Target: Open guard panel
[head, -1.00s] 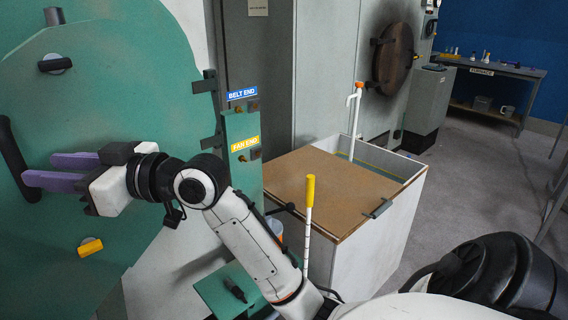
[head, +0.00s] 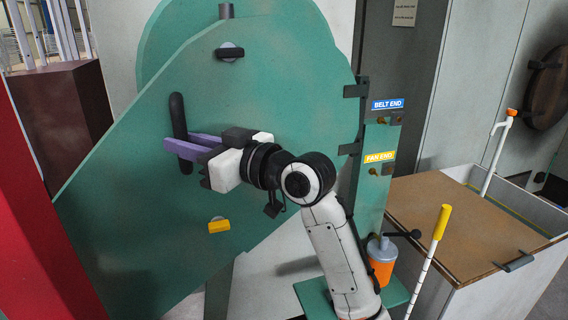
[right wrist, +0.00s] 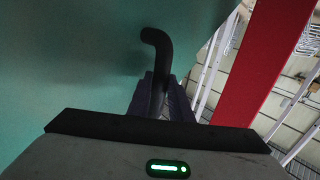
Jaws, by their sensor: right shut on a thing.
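The guard panel (head: 115,190) is a large green plate in the head view, with hinges (head: 352,149) along its right edge. A black bar handle (head: 178,108) stands upright on its face. My right gripper (head: 182,147) reaches it from the right, its purple fingers shut on the handle. In the right wrist view, the handle (right wrist: 157,50) rises from between the fingers (right wrist: 160,98). A black knob latch (head: 229,53) sits near the panel's top and a yellow latch (head: 219,226) near its bottom. A green curved edge (head: 158,38) shows behind the panel's upper left. My left gripper is not in view.
A red post (head: 40,200) and a brown block (head: 65,105) stand at the left. At the right are a brown-topped box (head: 450,225), a yellow-tipped rod (head: 441,222) and an orange-and-white container (head: 381,262) on a green ledge. Blue and yellow signs mark the green post.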

